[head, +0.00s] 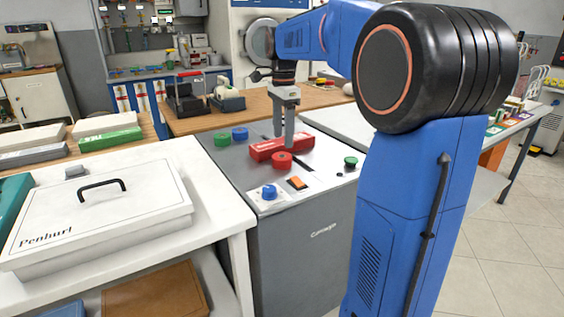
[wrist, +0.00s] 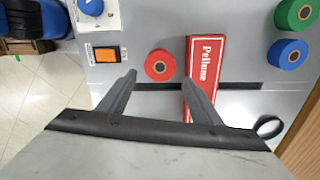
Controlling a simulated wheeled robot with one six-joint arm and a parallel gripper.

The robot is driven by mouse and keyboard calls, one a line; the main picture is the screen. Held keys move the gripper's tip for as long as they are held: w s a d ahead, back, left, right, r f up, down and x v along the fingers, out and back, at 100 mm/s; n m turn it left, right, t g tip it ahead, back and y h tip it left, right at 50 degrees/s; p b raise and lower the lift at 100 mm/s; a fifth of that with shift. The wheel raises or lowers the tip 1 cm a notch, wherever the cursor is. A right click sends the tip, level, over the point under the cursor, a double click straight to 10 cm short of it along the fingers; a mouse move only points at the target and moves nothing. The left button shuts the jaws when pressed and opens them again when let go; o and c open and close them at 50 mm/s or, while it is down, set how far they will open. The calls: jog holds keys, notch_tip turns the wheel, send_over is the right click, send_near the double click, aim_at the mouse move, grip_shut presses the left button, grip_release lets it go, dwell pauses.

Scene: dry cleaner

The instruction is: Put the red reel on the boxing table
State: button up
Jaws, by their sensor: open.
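The red reel (head: 282,160), a short disc with a hole, lies on the grey machine top, in front of a red box (head: 262,149). In the wrist view the red reel (wrist: 159,65) shows whole, just beyond and between my fingertips. My gripper (head: 283,142) is open and empty, pointing down over the machine near the box; it also shows in the wrist view (wrist: 160,80). Its right finger there overlaps the red box (wrist: 207,60); I cannot tell whether they touch. No label marks the boxing table; a white table (head: 170,233) stands at left.
A green reel (head: 221,139) and a blue reel (head: 239,133) lie behind left on the machine. A blue knob (head: 269,192), an orange switch (head: 297,183) and a green knob (head: 350,162) sit on it. A large white lidded box (head: 110,215) covers much of the white table.

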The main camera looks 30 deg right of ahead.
aim_at(282, 156)
jog(key=shift+a+f, duration=0.15)
jog(key=shift+f, duration=1.6)
jog(key=shift+a+f, duration=0.1)
jog(key=shift+f, duration=1.6)
jog(key=c, duration=1)
jog(key=shift+o, duration=0.2)
jog(key=shift+r, duration=0.15)
